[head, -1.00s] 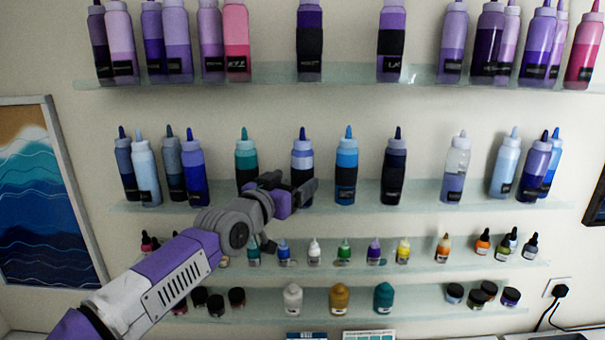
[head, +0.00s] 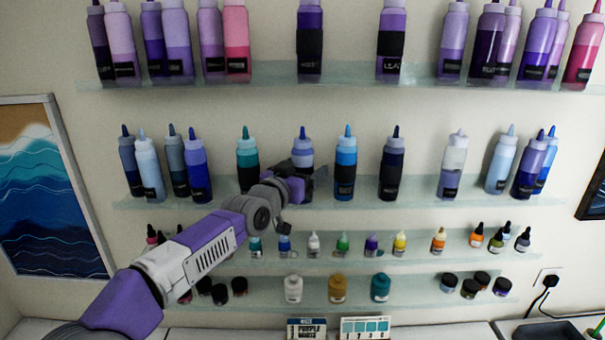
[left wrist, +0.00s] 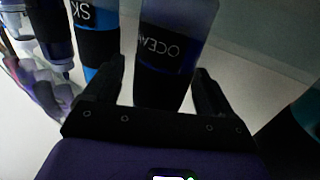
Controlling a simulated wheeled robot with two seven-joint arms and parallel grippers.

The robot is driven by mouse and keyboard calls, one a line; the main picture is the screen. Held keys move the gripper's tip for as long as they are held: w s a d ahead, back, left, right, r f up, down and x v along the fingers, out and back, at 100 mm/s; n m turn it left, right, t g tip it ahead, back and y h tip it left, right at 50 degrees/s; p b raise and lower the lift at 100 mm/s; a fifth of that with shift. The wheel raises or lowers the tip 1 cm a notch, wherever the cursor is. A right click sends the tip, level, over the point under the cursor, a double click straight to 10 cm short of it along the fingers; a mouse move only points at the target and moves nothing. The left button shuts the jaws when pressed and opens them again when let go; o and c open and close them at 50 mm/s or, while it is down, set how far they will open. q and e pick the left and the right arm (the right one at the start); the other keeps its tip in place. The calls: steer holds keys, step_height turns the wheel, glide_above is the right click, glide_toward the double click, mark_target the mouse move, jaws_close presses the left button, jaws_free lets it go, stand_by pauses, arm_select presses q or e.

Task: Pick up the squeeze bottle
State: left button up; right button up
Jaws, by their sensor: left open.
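A squeeze bottle (head: 303,147) with a dark blue tip and pale blue upper body stands on the middle glass shelf, its lower part partly hidden by my gripper. In the left wrist view this bottle (left wrist: 175,50) has a black band reading "OCEAN" and appears upside down between the fingers. My left gripper (head: 312,176) is open in front of the bottle; in the left wrist view its two dark fingers (left wrist: 155,90) lie on either side of the bottle's band. I cannot tell whether they touch it. My right gripper is not in view.
A bright blue bottle (head: 345,160) stands close on the right and a teal bottle (head: 247,160) on the left. Small dropper bottles (head: 314,243) line the shelf below. The upper shelf (head: 270,86) holds purple and pink bottles. Cards (head: 365,328) stand at the bottom.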

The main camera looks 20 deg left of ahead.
mark_target(300, 144)
arm_select(q)
steer(key=c, duration=1.2)
steer(key=shift+r, duration=0.1)
steer(key=shift+s, duration=0.1)
steer(key=shift+s+d+r+b, duration=0.1)
steer(key=shift+s+r+b, duration=0.25)
steer(key=shift+r, duration=0.1)
step_height(300, 144, up, 6)
steer(key=shift+w+r+p, duration=0.1)
steer(key=shift+p, duration=0.3)
steer(key=s+d+b, duration=0.2)
steer(key=s+b, duration=0.1)
steer(key=s, duration=0.6)
steer(key=s+d+b, duration=0.3)
steer(key=s+b, duration=0.1)
steer(key=s, duration=0.5)
steer(key=shift+s+d+b, duration=0.15)
steer(key=shift+s+b, duration=0.15)
